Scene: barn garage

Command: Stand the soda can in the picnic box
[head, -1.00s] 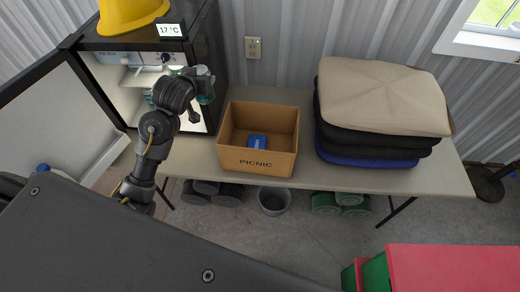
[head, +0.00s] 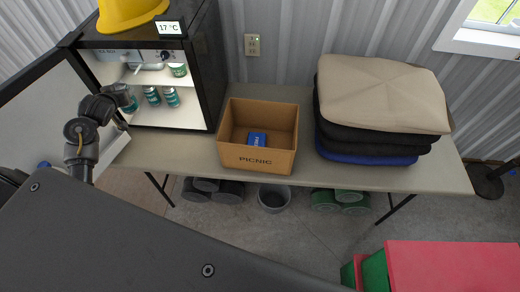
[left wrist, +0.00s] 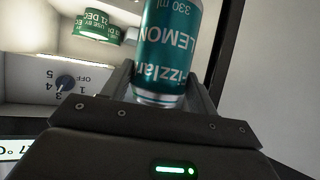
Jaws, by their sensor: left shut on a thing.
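My left gripper (head: 121,93) is in front of the open fridge at the left of the head view. It is shut on a teal soda can (left wrist: 168,50), whose label reads LEMON and 330 ml in the left wrist view. In the head view a teal can (head: 131,104) shows at the gripper, partly hidden; it looks like the held one. The picnic box (head: 257,159) is an open brown box on the table, marked PICNIC, with a blue packet (head: 257,139) inside. Its floor beside the packet is free. My right gripper is not in view.
The fridge (head: 203,65) holds two more teal cans (head: 152,96) (head: 171,98) and a green-and-white tin (head: 178,70) on its upper shelf. Its door (head: 35,100) stands open at left. A cushion stack (head: 380,100) is right of the box. Bare table (head: 185,150) lies between fridge and box.

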